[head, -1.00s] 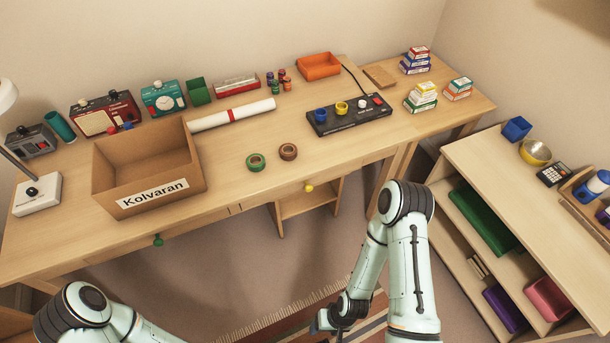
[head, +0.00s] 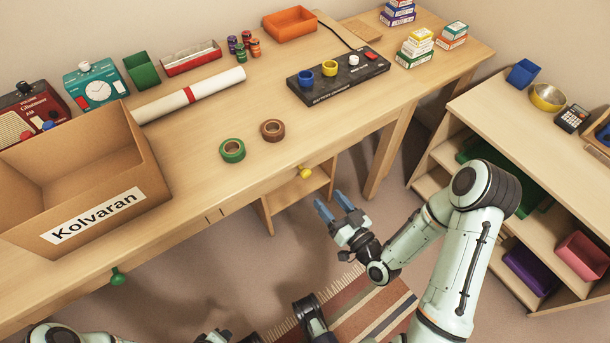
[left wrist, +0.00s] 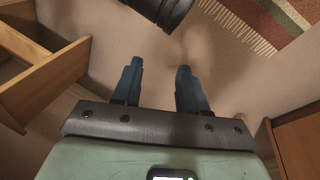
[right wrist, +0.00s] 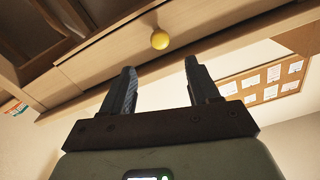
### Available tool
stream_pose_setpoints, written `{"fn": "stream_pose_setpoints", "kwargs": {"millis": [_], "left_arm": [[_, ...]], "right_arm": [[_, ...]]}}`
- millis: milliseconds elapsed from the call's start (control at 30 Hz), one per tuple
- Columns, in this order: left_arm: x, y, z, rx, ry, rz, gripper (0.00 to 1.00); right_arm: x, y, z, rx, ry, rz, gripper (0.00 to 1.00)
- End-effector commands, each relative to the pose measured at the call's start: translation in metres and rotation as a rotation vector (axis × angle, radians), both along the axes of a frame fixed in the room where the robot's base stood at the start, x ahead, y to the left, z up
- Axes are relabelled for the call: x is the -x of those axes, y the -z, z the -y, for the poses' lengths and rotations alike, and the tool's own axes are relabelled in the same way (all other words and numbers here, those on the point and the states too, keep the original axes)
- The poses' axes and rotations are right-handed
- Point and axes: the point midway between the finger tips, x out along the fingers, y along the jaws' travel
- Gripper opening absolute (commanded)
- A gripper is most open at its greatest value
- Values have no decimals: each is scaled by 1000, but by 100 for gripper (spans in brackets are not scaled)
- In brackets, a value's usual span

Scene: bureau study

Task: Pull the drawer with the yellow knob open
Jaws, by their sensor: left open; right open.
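The yellow knob (head: 305,172) sits on the desk's front edge, on a drawer front right of the middle. In the right wrist view the yellow knob (right wrist: 160,40) shows on the wooden drawer front (right wrist: 115,62), just beyond the fingertips. My right gripper (head: 333,206) is open and empty, below and a little right of the knob, apart from it. In the right wrist view my right gripper (right wrist: 160,80) has its fingers spread, with the knob roughly between them. My left gripper (left wrist: 158,75) is open and empty, low over the floor. The drawer looks shut.
A green knob (head: 118,276) is on the desk front further left. On the desk are a Kolvaran box (head: 75,185), tape rolls (head: 232,150) and a black button panel (head: 340,78). A shelf unit (head: 480,110) stands at the right. A striped rug (head: 350,310) lies on the floor.

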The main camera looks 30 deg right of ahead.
Motion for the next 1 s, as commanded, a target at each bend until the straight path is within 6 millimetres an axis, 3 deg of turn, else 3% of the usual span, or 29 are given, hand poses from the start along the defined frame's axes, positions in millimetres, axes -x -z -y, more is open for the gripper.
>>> {"fn": "stream_pose_setpoints", "kwargs": {"millis": [100, 233, 600, 1000], "left_arm": [[-20, 20, -11, -27, -22, 50, 43], [-3, 48, -18, -33, -32, -13, 43], [21, 63, -21, -30, -34, -92, 43], [27, 66, -22, -28, -35, -112, 43]], "right_arm": [[-15, 4, -2, 4, -3, 2, 60], [-38, 4, -4, 3, -3, 3, 60], [-104, 2, -9, -3, -1, -2, 60], [-117, 1, -10, -3, 0, -3, 60]]}}
